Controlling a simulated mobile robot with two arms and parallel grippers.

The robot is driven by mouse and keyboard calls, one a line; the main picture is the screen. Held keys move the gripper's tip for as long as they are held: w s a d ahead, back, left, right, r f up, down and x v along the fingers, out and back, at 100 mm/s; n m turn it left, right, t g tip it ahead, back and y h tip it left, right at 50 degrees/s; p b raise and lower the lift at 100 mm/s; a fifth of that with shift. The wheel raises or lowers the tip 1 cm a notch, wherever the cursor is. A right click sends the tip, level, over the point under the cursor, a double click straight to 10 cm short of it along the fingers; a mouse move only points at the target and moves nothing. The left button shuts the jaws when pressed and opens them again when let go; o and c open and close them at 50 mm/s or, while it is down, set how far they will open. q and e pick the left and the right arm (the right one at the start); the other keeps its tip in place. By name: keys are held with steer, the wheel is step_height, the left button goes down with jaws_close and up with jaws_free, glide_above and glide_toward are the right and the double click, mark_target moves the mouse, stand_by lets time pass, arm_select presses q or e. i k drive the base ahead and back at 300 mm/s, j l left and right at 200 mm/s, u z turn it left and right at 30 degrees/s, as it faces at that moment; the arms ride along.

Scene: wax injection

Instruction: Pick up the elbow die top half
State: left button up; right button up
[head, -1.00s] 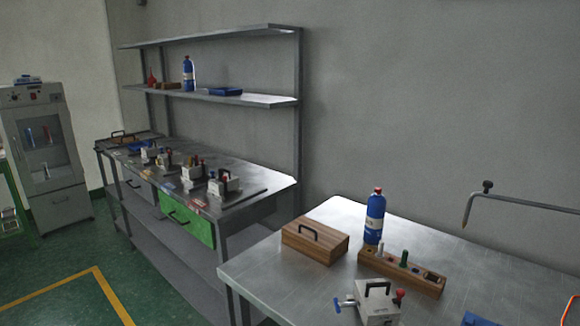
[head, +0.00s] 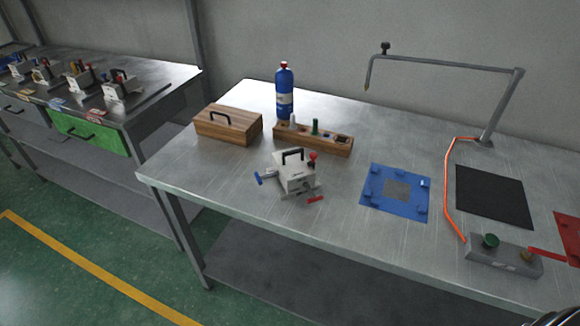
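A grey metal die block (head: 296,175) with a black handle on its top stands on the near metal table, left of the blue fixture plate. It has a red knob, a blue-ended clamp on its left and a red-ended lever at its front right. Its top part sits on the lower part. Several similar dies (head: 118,88) stand on the far bench at the left. I cannot read labels to tell which one is the elbow die. Neither of my grippers is in view; only a small dark curved part shows at the bottom right corner.
The near table (head: 230,180) also bears a wooden box (head: 228,125), a blue bottle (head: 284,92), a wooden rack (head: 312,139), a blue fixture plate (head: 395,192), a black mat (head: 495,196), a control box (head: 503,261) and an overhead arm (head: 440,62). The table's front left is clear.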

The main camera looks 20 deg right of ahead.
mark_target(291, 165)
steer(key=z, duration=0.6)
steer(key=i+j+z, duration=0.3)
steer(key=j, duration=0.15)
